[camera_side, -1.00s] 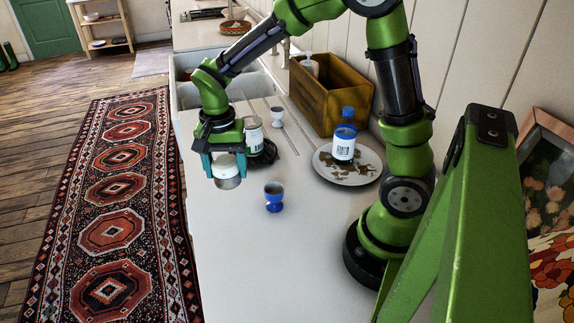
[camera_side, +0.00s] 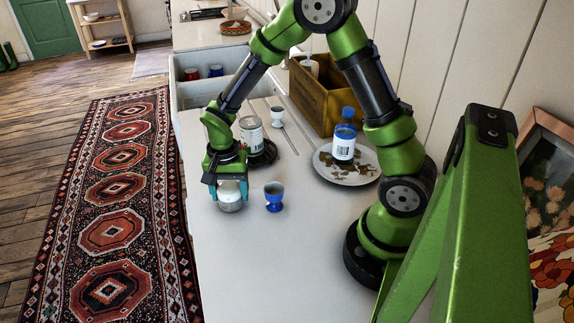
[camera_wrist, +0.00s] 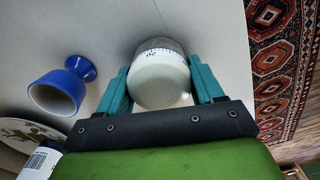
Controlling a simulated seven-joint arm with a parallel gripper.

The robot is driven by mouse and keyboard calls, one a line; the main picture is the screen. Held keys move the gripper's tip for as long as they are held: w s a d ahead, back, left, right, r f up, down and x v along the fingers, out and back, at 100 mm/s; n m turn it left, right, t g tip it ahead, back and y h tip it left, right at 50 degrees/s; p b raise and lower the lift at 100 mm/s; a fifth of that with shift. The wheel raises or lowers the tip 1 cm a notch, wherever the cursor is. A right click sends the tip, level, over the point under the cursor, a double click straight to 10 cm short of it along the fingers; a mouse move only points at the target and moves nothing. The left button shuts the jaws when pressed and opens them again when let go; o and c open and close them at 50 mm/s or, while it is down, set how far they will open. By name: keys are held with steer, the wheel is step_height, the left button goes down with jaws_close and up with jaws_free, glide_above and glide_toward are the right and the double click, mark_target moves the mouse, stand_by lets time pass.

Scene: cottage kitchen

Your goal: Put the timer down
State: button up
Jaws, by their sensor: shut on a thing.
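The timer (camera_side: 230,199) is a small round white thing with a dark marked scale around its side, which shows in the wrist view (camera_wrist: 160,78). My gripper (camera_side: 229,187) is shut on it, with a teal finger on either side; the fingers also show in the wrist view (camera_wrist: 162,84). The timer is low over the white counter (camera_side: 255,265), near its left edge. I cannot tell whether its base touches the counter.
A blue egg cup (camera_side: 274,198) stands close to the right of the timer. Behind are a labelled can (camera_side: 251,133), a white egg cup (camera_side: 277,115) and a wooden crate (camera_side: 318,98). The front counter is clear.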

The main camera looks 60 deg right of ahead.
steer(key=shift+f, duration=0.1)
steer(key=o, duration=1.3)
step_height(320, 180, up, 12)
steer(key=s+a+r+n+t+y, duration=0.2)
steer(key=s+r+n+t, duration=0.5)
steer(key=s+r, duration=0.4)
steer(key=s+n, duration=0.1)
steer(key=s, duration=0.2)
steer(key=shift+a+n, duration=0.15)
steer(key=shift+n, duration=0.15)
